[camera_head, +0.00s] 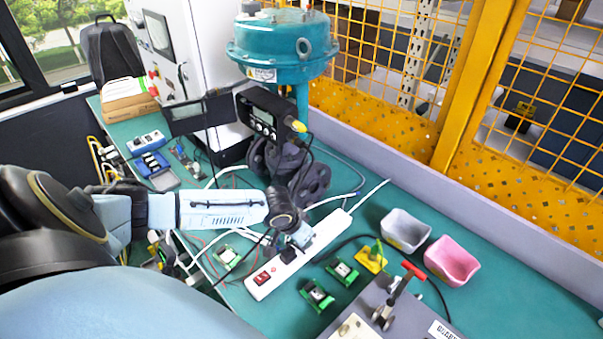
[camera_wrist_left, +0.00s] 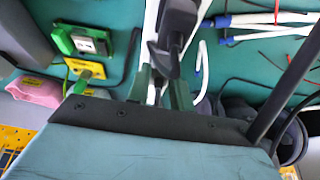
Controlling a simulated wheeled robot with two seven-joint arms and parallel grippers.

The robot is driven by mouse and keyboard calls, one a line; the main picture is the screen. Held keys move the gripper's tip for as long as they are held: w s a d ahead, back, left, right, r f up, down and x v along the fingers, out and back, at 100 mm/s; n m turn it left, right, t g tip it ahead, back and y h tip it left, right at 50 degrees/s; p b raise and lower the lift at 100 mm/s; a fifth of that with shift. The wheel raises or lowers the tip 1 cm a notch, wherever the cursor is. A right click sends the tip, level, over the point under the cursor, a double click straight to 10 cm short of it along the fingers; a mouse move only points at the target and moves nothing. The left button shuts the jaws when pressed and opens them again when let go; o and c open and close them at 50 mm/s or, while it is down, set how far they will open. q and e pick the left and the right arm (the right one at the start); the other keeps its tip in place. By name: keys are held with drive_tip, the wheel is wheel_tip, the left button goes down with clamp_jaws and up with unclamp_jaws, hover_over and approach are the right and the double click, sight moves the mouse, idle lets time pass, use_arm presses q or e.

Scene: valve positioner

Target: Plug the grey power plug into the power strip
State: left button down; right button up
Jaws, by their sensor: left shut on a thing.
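The white power strip (camera_head: 272,272) lies diagonally on the green table, with a red switch at its near end. It also shows as a white band in the left wrist view (camera_wrist_left: 151,20). My left arm reaches in from the left, and my left gripper (camera_head: 299,238) is over the middle of the strip. It is shut on the dark grey power plug (camera_wrist_left: 172,28), which shows in front of the fingers in the left wrist view. The plug's prongs are hidden, and I cannot tell whether they touch the sockets. My right gripper is not in view.
Small green circuit boards (camera_head: 342,271) and a yellow board (camera_head: 372,256) lie right of the strip. A grey bin (camera_head: 405,231) and a pink bin (camera_head: 452,261) stand farther right. A teal valve actuator (camera_head: 283,45) stands behind. Loose cables cross the table around the strip.

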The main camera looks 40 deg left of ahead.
use_arm(q)
drive_tip(key=shift+s+f, duration=0.15)
drive_tip(key=shift+f, duration=0.05)
drive_tip(key=c, duration=1.5)
unclamp_jaws()
drive_tip(key=o, duration=0.3)
drive_tip(key=shift+o, duration=0.6)
drive_tip(key=shift+r, duration=0.1)
drive_tip(key=shift+o, duration=1.2)
drive_tip(key=p+v, duration=0.7)
drive_tip(key=p, duration=0.2)
